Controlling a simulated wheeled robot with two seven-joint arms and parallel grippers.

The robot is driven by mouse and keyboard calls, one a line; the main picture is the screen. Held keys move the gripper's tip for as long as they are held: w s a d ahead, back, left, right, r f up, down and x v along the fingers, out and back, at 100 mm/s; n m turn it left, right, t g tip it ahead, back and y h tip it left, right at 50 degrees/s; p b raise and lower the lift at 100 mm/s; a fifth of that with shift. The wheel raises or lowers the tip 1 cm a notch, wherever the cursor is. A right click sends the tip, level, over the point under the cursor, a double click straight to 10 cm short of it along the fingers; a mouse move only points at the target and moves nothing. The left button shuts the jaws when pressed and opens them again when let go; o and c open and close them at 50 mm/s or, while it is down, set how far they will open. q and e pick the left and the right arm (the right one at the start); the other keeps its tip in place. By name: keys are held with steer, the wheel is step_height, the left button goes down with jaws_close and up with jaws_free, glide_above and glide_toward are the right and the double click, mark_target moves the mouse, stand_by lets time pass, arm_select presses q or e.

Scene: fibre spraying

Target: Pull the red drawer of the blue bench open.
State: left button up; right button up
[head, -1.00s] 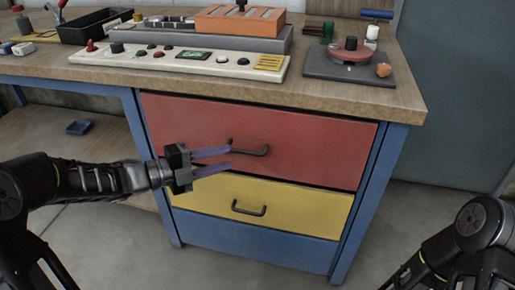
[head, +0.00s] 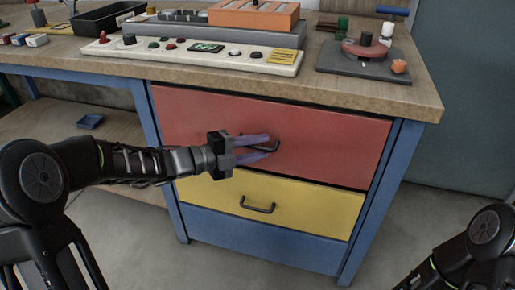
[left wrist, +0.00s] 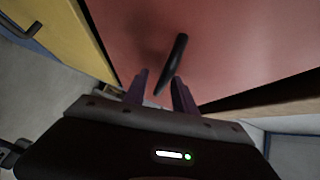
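The red drawer (head: 335,140) is the upper drawer of the blue bench (head: 385,185); its front sits flush, shut. Its dark bar handle (head: 272,148) is partly hidden by my left fingers in the head view. My left gripper (head: 269,143) is open at the handle, its purple fingers apart. In the left wrist view, the handle (left wrist: 173,62) stands away from the red front (left wrist: 230,45), and its near end reaches between the open fingertips (left wrist: 159,80), with small gaps seen beside it. My right gripper is out of view.
A yellow drawer (head: 310,205) with its own handle (head: 258,208) lies below, shut. The wooden top (head: 400,97) carries a button panel (head: 250,62), an orange block and a grey plate with a red disc. Grey floor is open in front.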

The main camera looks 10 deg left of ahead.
arm_select(q)
jaws_close()
stand_by(1.4)
